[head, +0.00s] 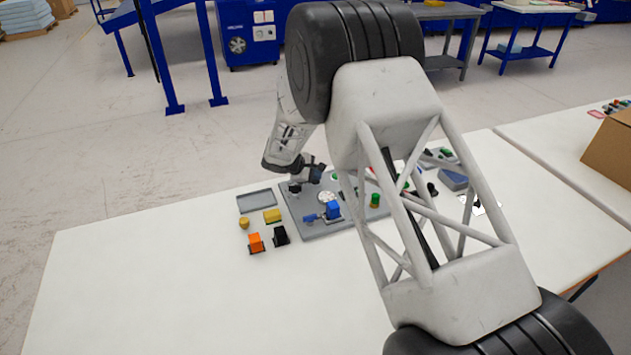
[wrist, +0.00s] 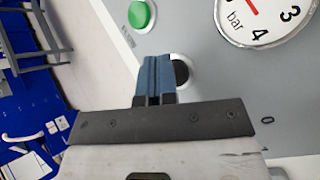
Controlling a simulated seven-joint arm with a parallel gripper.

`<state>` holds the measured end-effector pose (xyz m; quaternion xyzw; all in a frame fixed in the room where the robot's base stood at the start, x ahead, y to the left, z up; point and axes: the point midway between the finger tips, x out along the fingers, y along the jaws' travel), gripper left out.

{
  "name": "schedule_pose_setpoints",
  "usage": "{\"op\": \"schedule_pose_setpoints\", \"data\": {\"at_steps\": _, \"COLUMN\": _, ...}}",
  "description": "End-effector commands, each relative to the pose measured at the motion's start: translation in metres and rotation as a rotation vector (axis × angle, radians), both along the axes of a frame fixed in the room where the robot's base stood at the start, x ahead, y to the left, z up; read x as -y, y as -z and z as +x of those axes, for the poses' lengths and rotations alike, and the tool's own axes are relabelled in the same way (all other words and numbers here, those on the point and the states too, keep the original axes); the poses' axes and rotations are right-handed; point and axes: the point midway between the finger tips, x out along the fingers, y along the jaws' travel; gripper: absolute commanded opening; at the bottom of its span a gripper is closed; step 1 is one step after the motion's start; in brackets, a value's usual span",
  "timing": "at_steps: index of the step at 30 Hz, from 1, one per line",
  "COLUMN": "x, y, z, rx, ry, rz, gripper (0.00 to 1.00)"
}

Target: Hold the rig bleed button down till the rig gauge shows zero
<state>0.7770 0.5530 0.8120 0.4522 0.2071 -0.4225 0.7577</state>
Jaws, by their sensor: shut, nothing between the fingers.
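The grey rig plate (head: 318,232) lies on the white table. In the wrist view my gripper (wrist: 153,62) has its blue fingers shut together, with nothing between them. The fingertips overlap the left side of a black round button (wrist: 181,72) in a pale ring; whether they touch or press it I cannot tell. A green button (wrist: 141,14) sits beyond it, its label too small to read. The gauge (wrist: 262,20) shows "bar", 3, 4 and part of a red needle; its top is cut off, so the reading is unclear. In the head view the gauge (head: 326,197) is tiny.
A blue block (head: 333,210) and a green cylinder (head: 375,200) stand on the rig. Left of it are a grey tray (head: 256,201), a yellow block (head: 272,216), an orange block (head: 255,241) and a black block (head: 281,235). The table's front left is clear. My arm hides the rig's right part.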

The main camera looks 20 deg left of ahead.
Motion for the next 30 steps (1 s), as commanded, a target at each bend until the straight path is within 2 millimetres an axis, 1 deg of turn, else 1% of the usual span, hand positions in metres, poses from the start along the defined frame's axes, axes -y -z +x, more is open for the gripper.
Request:
{"op": "schedule_pose_setpoints", "data": {"at_steps": 1, "x": 0.001, "y": 0.006, "z": -0.002, "rx": -0.005, "ry": 0.000, "rz": -0.004, "gripper": 0.00}}
{"op": "schedule_pose_setpoints", "data": {"at_steps": 18, "x": 0.003, "y": 0.019, "z": -0.005, "rx": -0.014, "ry": 0.000, "rz": -0.009, "gripper": 0.00}}
{"op": "schedule_pose_setpoints", "data": {"at_steps": 30, "x": 0.004, "y": 0.021, "z": -0.006, "rx": -0.016, "ry": 0.000, "rz": -0.010, "gripper": 0.00}}
